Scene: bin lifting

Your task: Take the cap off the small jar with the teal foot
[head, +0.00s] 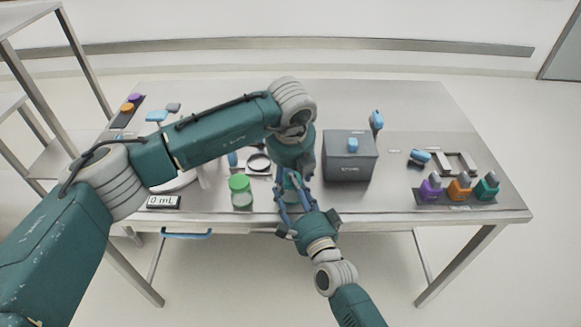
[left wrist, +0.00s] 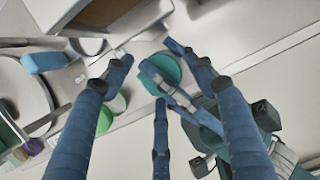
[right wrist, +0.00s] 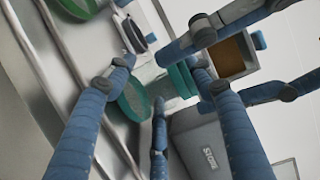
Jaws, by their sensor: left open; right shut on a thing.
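The small jar (right wrist: 155,88) shows in the right wrist view: a clear body between a wide teal foot (right wrist: 133,101) and a teal cap (right wrist: 182,79). The foot's underside shows. In the head view the jar (head: 291,182) is mostly hidden between my grippers. My right gripper (head: 291,191) is shut on the jar's body from the front. My left gripper (left wrist: 160,82) is open and points down from above, its fingers spread around the teal cap (left wrist: 162,72). I cannot tell whether any left finger touches the cap.
A bigger green-capped jar (head: 240,190) stands left of my grippers. A grey box (head: 349,163) is close on the right. A display reading 0 mL (head: 164,202) lies at the front left. Purple, orange and teal items (head: 459,189) stand at the right of the steel table (head: 420,120).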

